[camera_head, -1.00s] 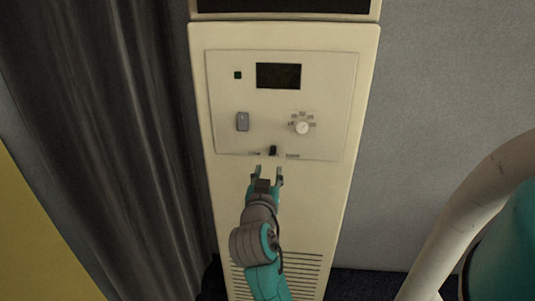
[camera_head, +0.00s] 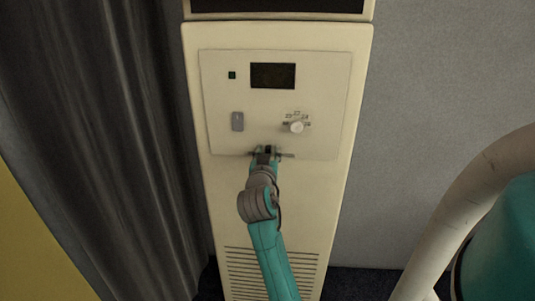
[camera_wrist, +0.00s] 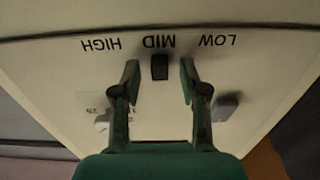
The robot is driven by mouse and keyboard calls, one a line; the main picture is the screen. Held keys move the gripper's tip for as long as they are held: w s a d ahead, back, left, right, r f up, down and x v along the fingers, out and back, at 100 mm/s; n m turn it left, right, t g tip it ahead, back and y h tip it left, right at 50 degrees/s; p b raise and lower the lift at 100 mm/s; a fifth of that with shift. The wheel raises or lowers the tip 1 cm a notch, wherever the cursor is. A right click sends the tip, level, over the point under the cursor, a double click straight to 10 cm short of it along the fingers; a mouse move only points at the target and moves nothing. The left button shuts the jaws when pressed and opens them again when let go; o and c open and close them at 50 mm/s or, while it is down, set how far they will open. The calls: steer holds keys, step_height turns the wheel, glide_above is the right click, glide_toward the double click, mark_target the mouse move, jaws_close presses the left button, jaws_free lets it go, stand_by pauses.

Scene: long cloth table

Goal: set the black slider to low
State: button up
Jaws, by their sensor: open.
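The black slider (camera_wrist: 160,67) sits at the MID mark in the wrist view, where the lettering is upside down. LOW (camera_wrist: 217,40) is on the right there and HIGH (camera_wrist: 101,44) on the left. My gripper (camera_wrist: 159,74) is open, with one finger on each side of the slider and a visible gap to it on both sides. In the head view my gripper (camera_head: 265,153) is at the lower edge of the control panel (camera_head: 220,90), and its fingers largely cover the slider.
A white round knob (camera_head: 297,127) is above and right of my gripper. A grey rocker switch (camera_head: 237,121) is above and left. A dark screen (camera_head: 273,76) is higher up. A dark curtain (camera_head: 85,130) hangs left of the cream cabinet (camera_head: 325,200).

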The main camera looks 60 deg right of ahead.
mark_target(248, 146)
jaws_close()
steer(key=w, duration=0.2)
steer(key=w+a, duration=0.1)
steer(key=w, duration=0.1)
steer(key=w+a, duration=0.1)
steer(key=w, duration=0.1)
steer(key=shift+a, duration=0.25)
jaws_free()
steer(key=v, duration=1.2)
